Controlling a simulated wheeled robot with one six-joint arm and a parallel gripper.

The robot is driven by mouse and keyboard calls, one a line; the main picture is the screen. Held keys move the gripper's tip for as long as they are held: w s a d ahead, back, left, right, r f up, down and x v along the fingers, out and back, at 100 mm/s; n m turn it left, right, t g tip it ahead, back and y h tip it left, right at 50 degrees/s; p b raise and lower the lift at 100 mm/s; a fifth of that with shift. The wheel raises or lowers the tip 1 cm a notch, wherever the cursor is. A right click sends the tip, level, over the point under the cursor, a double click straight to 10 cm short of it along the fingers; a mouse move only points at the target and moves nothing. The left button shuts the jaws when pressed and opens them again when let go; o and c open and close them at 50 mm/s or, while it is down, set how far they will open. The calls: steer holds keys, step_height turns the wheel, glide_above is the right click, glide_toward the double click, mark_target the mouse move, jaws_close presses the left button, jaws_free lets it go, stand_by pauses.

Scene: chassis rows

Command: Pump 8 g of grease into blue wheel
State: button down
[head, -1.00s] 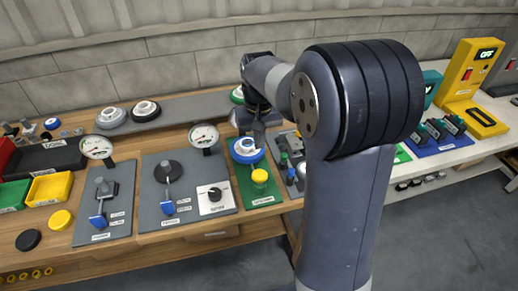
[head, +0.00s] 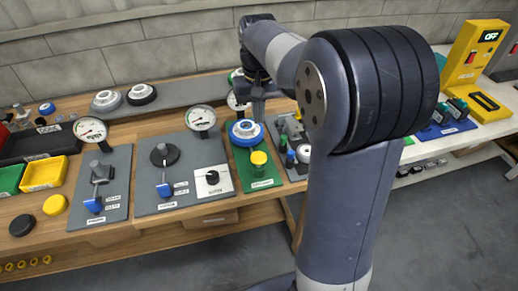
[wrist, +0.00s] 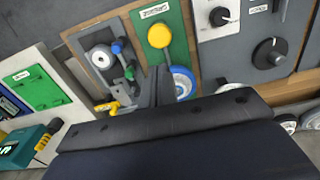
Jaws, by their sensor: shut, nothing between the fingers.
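The blue wheel (head: 245,131), a blue ring with a white centre, sits on the green board (head: 268,180). A yellow round knob (head: 259,159) stands on the same board in front of it. In the wrist view the wheel (wrist: 182,82) is partly hidden by my fingers, and the yellow knob (wrist: 159,36) is clear of them. My gripper (head: 259,115) is shut and empty, close to the wheel's far right side in the head view; I cannot tell if it touches. In the wrist view the shut fingers (wrist: 157,84) point between wheel and neighbouring grey board. A dial gauge (head: 236,100) behind the wheel is partly hidden.
Grey boards with gauges (head: 201,118), blue-handled levers (head: 164,190) and a white dial panel (head: 212,181) lie left. A grey fixture board (head: 292,165) with green and blue parts adjoins right. Grey and black wheels (head: 142,94) rest on a back shelf.

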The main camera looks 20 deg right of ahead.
mark_target(259, 157)
steer(key=shift+s+r+b, duration=0.15)
steer(key=shift+r+b, duration=0.15)
steer(key=shift+r, duration=0.15)
steer(key=shift+f, duration=0.15)
step_height(259, 157, down, 14)
steer(key=shift+r, duration=0.1)
stand_by(0.4)
steer(key=shift+f+b, duration=0.95)
steer(key=shift+f, duration=0.55)
steer(key=shift+s, duration=0.1)
